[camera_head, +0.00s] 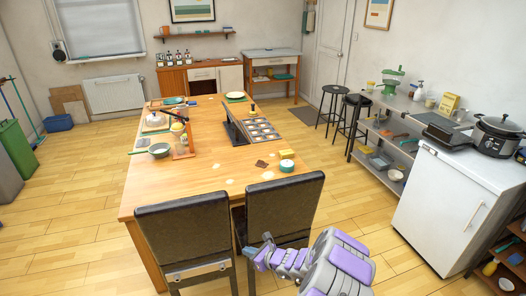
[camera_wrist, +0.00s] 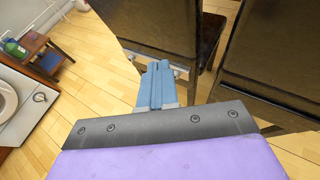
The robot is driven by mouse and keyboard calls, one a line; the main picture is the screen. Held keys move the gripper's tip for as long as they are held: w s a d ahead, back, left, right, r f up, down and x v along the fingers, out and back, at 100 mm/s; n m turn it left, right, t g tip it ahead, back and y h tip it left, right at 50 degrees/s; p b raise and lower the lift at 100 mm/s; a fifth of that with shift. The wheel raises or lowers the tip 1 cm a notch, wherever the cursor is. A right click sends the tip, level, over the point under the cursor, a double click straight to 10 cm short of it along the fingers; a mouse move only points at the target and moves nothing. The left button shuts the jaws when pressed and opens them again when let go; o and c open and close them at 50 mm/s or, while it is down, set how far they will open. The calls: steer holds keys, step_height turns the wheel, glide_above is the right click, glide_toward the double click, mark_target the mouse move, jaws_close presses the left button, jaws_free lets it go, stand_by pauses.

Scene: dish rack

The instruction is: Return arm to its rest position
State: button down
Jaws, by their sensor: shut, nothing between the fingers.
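My arm shows at the bottom of the head view, purple and grey, folded low behind the dark chairs. My gripper (camera_head: 268,240) is at its left end, close to the right chair's back in the picture. In the wrist view the gripper's blue fingers (camera_wrist: 155,82) lie together, shut with nothing between them. They point toward a dark chair back (camera_wrist: 152,25); I cannot tell the exact gap between them.
Two dark chairs (camera_head: 187,232) stand at the near edge of the wooden table (camera_head: 215,160). A white cabinet (camera_head: 440,205) with a slow cooker (camera_head: 497,137) and a metal shelf (camera_head: 395,104) stand at the right. Wooden floor (camera_head: 350,205) is clear between table and cabinet.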

steer(key=s+a+r+n+g+y, duration=0.25)
steer(key=a+r+n, duration=0.2)
steer(key=r, duration=0.45)
steer(key=s+a+r+n+g+y, duration=0.1)
steer(key=s+a+r+n+y, duration=0.2)
steer(key=a+r, duration=0.45)
steer(key=s+d+r+n+g+h, duration=0.15)
steer(key=s+r+n+g, duration=0.45)
steer(key=s+r+n, duration=0.65)
steer(key=s+d+r+n+g+h, duration=0.1)
steer(key=s+d+r+n+h, duration=0.2)
steer(key=s, duration=0.5)
steer(key=s+d+g+h, duration=0.1)
steer(key=s+d+h, duration=0.3)
steer(key=s, duration=0.5)
steer(key=s+d+n+t+h, duration=0.1)
steer(key=s+d+h, duration=0.2)
steer(key=s+d, duration=0.4)
steer(key=s+d+f+n+h, duration=0.1)
steer(key=s+d+h, duration=0.3)
steer(key=d, duration=1.1)
steer(key=s, duration=0.2)
steer(key=shift+s+d+f+n+t+h, duration=0.2)
steer(key=shift+s+n+t+h, duration=0.1)
steer(key=shift+s+n+t, duration=0.1)
